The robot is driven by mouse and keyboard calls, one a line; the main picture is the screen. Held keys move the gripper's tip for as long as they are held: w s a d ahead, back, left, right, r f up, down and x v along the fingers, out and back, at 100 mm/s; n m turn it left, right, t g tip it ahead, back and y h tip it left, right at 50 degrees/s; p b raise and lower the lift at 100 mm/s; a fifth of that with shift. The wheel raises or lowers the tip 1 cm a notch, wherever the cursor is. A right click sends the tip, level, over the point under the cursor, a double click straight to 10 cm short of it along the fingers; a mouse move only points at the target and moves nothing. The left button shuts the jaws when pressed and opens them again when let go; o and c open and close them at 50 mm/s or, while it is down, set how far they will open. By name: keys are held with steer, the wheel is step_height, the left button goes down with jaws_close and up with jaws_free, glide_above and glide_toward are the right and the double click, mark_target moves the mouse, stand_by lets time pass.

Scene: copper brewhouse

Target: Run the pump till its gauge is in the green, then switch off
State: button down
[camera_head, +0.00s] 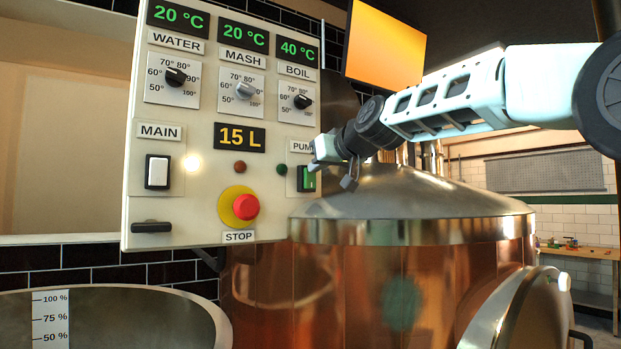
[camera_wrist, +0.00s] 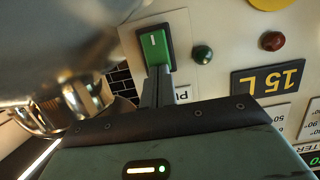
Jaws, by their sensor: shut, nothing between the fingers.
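The pump switch (camera_head: 308,182) is a green rocker in a black frame at the panel's right edge, under the partly hidden PUMP label. In the wrist view the green rocker (camera_wrist: 155,46) shows a white line mark. My gripper (camera_head: 314,164) is shut and empty, in front of the panel at this switch. In the wrist view its fingertips (camera_wrist: 160,74) are at the rocker's lower end; I cannot tell whether they press it. The green lamp (camera_head: 282,169) beside it looks dark. A display (camera_head: 240,137) reads 15 L. No gauge with a green zone shows.
The panel (camera_head: 200,210) also carries a white MAIN switch (camera_head: 158,171) beside a bright lamp (camera_head: 193,163), a red STOP button (camera_head: 246,207) and three temperature dials. A copper kettle (camera_head: 350,285) stands below my arm. An open vessel (camera_head: 190,305) with a percent scale stands at lower left.

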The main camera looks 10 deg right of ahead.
steer(key=shift+f, duration=0.1)
steer(key=s+b, duration=0.1)
steer(key=s, duration=0.1)
steer(key=s+d+b, duration=0.1)
steer(key=b, duration=0.1)
steer(key=s+d+b, duration=0.1)
steer(key=s, duration=0.1)
steer(key=shift+s, duration=0.3)
steer(key=b+v, duration=0.6)
steer(key=v, duration=1.1)
steer(key=s+a+f+n+g, duration=0.1)
steer(key=a+f+g, duration=0.3)
steer(key=f, duration=0.7)
steer(key=s+a+f+g, duration=0.1)
steer(key=a+f+g, duration=0.1)
steer(key=a+f, duration=0.65)
steer(key=s+a+f+n+g, duration=0.1)
steer(key=a+f+g, duration=0.1)
steer(key=f, duration=1.2)
steer(key=s+d+f+n+g+h, duration=0.2)
steer(key=s+f+g+h, duration=0.2)
steer(key=s+f, duration=1.7)
step_height(320, 180, down, 3)
steer(key=shift+f+g, duration=0.1)
steer(key=shift+g, duration=1.1)
